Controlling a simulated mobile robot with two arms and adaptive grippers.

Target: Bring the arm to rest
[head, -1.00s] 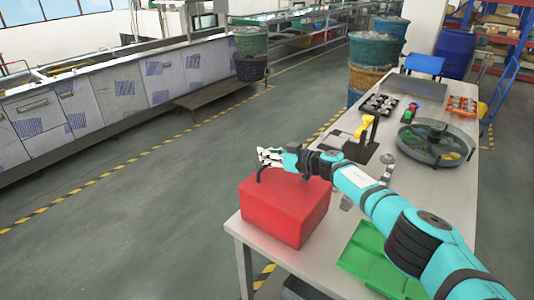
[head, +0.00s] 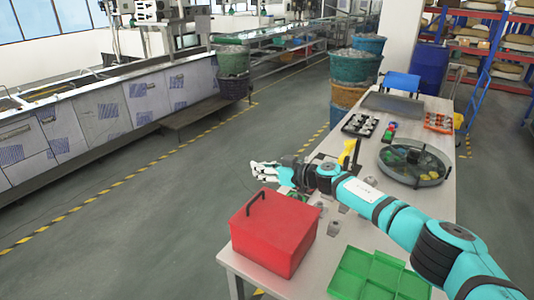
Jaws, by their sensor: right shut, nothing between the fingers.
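My right arm comes in from the right and reaches across the table. Its gripper (head: 264,170) is shut and empty. It hangs in the air behind the red box, over or near the table's left edge, with the floor behind it in the picture. The red box (head: 275,236) stands on the near left corner of the table, with its black handle (head: 256,201) in clear view, apart from the gripper. My left gripper is not in view.
A green tray (head: 362,278) lies on the near table. Several small grey parts, such as one grey part (head: 333,228), lie beside the arm. A round tank (head: 418,180), a black tray (head: 360,126) and an orange tray (head: 438,122) stand farther back. The floor (head: 150,220) at left is clear.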

